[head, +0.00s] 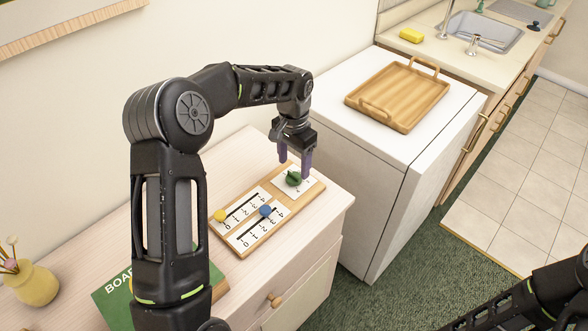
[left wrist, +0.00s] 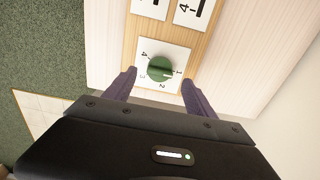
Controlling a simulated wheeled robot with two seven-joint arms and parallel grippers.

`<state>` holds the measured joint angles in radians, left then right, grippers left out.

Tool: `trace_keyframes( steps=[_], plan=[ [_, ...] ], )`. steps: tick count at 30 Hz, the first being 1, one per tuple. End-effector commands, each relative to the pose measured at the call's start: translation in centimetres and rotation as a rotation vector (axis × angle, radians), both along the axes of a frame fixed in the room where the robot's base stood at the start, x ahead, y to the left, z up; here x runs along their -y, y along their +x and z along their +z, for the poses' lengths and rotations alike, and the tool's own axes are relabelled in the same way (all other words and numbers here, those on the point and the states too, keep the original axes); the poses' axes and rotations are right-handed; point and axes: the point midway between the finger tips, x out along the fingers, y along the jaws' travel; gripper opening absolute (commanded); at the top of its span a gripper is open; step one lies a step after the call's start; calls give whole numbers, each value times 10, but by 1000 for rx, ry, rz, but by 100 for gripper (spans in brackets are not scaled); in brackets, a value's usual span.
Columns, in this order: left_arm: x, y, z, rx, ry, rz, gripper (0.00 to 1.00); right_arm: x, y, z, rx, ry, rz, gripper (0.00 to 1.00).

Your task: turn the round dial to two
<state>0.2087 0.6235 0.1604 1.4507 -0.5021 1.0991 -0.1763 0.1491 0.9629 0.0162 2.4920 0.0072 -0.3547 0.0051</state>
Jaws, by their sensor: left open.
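The round green dial (head: 293,178) sits on a white numbered plate at the far right end of a wooden board (head: 262,237). In the left wrist view the dial (left wrist: 160,68) has a dark raised ridge lying nearly level, with one end towards the 1. The 2 and 3 are printed on the gripper side of the dial, the 4 at upper left. My left gripper (head: 295,166) is open, its purple fingers pointing down over the dial. In the left wrist view its fingertips (left wrist: 159,79) are apart on either side of the dial, with nothing between them gripped. My right gripper is out of view.
The board also carries a yellow slider knob (head: 220,215) and a blue one (head: 265,211). A green book (head: 113,296) and a yellow vase (head: 31,285) are on the dresser (head: 325,208). A white appliance with a wooden tray (head: 398,94) stands to the right.

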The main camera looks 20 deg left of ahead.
Motion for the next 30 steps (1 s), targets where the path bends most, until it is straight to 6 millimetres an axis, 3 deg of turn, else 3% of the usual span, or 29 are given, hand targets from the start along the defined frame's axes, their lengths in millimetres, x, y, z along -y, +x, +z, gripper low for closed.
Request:
trace_keyframes(
  steps=[7, 17, 30],
  plan=[
    [0, -1, -31, -2, 0, -1, 64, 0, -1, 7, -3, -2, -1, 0],
    [0, 0, -37, 1, 0, 0, 64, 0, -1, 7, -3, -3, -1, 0],
    [0, 0, -36, 0, 0, 0, 29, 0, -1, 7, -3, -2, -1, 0]
  ],
)
